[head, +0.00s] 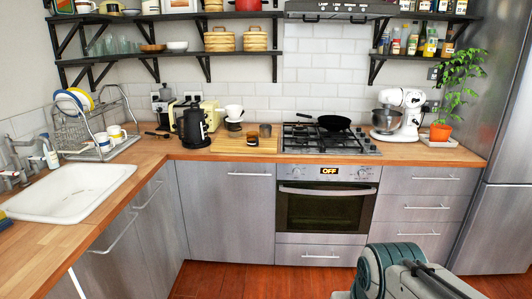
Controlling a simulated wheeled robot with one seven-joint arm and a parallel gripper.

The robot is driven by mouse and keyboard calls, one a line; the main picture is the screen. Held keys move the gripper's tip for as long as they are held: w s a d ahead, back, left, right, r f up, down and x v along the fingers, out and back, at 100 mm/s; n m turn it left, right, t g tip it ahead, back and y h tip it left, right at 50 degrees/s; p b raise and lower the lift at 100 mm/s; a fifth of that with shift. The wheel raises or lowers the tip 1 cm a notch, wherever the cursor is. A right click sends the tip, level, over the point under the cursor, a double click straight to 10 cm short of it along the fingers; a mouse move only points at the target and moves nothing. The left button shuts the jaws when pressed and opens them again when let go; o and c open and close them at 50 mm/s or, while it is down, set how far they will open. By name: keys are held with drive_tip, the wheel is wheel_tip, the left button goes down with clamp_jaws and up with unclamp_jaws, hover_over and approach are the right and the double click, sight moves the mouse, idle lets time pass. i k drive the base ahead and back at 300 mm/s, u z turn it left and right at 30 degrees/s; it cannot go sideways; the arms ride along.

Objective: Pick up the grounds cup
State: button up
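Small cups stand on a wooden board (228,146) on the counter left of the hob. A small grey-brown cup (265,131) is at the board's right side. A small dark vessel (252,138) is just left of it. White cups (233,112) look stacked on something dark at the back. I cannot tell for certain which is the grounds cup; the contents are too small to see. My arm shows at the bottom right, in front of the oven and drawers, far from the board. My gripper is not visible.
A black kettle (193,126) stands at the board's left end. The gas hob (328,138) with a black pan (334,122) is right of the board. A white mixer (399,114) stands further right. The wooden floor (260,283) before the cabinets looks clear.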

sight(252, 137)
drive_tip(key=u, duration=0.15)
drive_tip(key=i, duration=1.55)
drive_tip(key=u, duration=0.25)
drive_tip(key=i, duration=1.55)
drive_tip(key=u, duration=0.1)
